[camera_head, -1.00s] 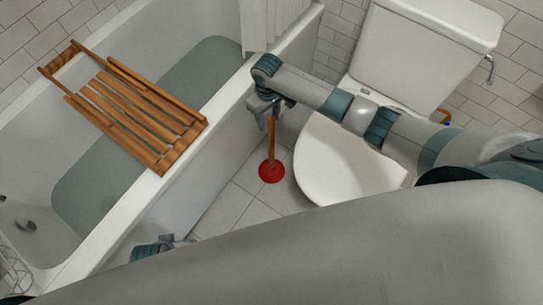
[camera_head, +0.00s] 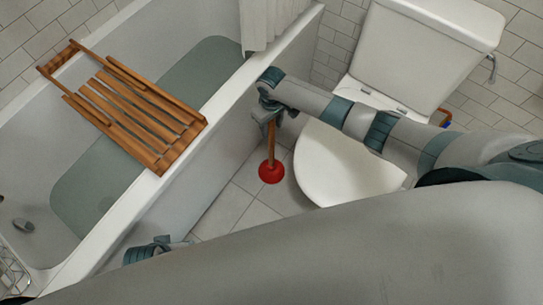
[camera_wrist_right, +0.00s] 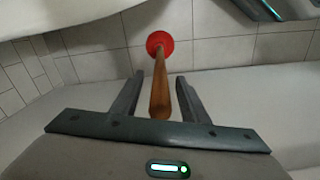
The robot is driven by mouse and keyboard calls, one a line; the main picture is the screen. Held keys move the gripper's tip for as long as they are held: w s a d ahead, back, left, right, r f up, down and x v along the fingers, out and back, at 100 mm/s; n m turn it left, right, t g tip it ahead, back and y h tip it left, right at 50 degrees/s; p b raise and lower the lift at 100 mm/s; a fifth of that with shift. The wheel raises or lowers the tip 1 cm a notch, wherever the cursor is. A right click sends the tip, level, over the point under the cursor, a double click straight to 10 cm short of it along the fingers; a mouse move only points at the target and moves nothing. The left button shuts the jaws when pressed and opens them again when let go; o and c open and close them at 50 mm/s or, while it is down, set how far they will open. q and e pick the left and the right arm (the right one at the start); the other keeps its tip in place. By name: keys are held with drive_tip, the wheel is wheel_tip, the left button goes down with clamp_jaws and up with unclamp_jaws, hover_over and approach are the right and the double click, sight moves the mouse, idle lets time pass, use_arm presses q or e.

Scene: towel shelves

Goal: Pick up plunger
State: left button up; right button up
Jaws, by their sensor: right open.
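The plunger has a red rubber cup (camera_head: 271,172) and a wooden handle (camera_head: 271,140). It stands on the floor tiles between the bathtub and the toilet. My right gripper (camera_head: 270,115) is at the top of the handle. In the right wrist view, the handle (camera_wrist_right: 160,88) lies between the two open fingers of my right gripper (camera_wrist_right: 158,84), with gaps visible on both sides. The red cup (camera_wrist_right: 159,43) is beyond the fingertips there. My left gripper (camera_head: 162,245) shows partly near the tub's base, mostly hidden behind my arm; its jaws are unclear.
The white toilet (camera_head: 340,165) stands just right of the plunger. The bathtub (camera_head: 215,130) runs along the left, with a wooden rack (camera_head: 135,105) across it and a pale curtain (camera_head: 265,25) at its far end. A strip of tiled floor (camera_head: 225,205) is clear.

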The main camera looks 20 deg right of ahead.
use_arm(q)
drive_tip(key=shift+f, duration=0.1)
use_arm(e)
clamp_jaws()
use_arm(q)
drive_tip(key=shift+w, duration=0.1)
use_arm(e)
drive_tip(key=shift+r, duration=0.2)
